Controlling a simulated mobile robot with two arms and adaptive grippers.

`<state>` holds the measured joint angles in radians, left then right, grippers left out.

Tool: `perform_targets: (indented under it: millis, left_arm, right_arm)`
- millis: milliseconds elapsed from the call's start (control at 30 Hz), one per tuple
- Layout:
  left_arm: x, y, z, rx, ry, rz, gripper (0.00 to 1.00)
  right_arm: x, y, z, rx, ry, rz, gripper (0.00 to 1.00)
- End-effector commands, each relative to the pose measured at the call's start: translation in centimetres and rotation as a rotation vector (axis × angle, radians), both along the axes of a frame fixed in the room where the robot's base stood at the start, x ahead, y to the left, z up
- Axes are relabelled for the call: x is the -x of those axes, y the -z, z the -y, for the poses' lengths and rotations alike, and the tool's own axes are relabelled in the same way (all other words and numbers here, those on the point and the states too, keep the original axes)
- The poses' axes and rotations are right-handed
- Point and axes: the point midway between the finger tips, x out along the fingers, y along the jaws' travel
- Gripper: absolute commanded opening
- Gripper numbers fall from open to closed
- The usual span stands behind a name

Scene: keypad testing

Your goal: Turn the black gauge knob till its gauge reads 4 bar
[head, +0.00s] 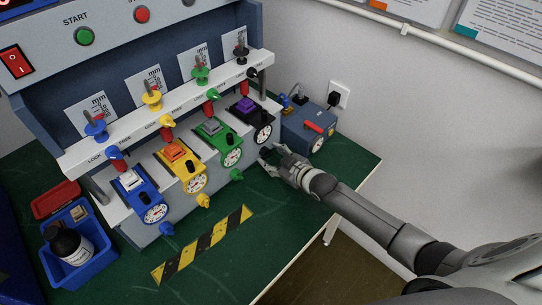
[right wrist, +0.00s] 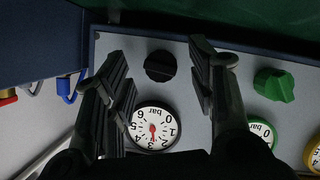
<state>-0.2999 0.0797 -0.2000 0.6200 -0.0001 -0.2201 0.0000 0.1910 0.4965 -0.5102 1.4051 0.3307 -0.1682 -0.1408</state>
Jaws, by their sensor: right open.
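The black gauge knob (right wrist: 160,66) lies between the two spread fingers of my right gripper (right wrist: 160,75) in the right wrist view, with gaps on both sides. Its white gauge (right wrist: 153,128) shows upside down there, its red needle pointing close to the 3. In the head view, the right gripper (head: 271,158) is at the front of the black unit (head: 245,108), just below that gauge (head: 263,133). The knob is mostly covered by the fingers there. The right gripper is open and holds nothing. My left gripper is not in view.
The green knob (right wrist: 274,84) and green gauge (right wrist: 260,132) sit beside the right gripper's finger. Yellow (head: 183,165) and blue (head: 138,193) units stand further left. A blue-grey box (head: 310,128) stands right of the black unit. The green table (head: 275,215) is clear in front.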

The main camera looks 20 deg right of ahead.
Motion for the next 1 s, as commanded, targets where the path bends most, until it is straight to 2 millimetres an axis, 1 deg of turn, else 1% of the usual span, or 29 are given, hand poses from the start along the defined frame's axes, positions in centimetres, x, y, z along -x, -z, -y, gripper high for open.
perform_targets:
  millis: [33,200,500,567,867,1000]
  left_arm:
    - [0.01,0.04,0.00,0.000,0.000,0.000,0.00]
    - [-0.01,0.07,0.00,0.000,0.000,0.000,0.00]
    - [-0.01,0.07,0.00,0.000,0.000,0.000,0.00]
    - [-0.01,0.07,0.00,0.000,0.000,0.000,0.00]
    - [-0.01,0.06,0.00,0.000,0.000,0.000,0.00]
    - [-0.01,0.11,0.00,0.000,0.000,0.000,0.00]
  right_arm:
    - [-0.46,0.13,-0.18,0.000,0.000,0.001,0.51]
    - [-1.18,0.44,-0.42,0.000,0.000,0.001,0.51]
    - [-1.28,0.49,-0.48,0.000,-0.001,0.001,0.51]
    - [-1.28,0.50,-0.47,0.000,-0.001,0.001,0.45]
    - [-1.27,0.50,-0.47,0.001,0.000,0.000,0.06]
    - [-1.27,0.52,-0.45,-0.003,-0.001,-0.002,0.06]
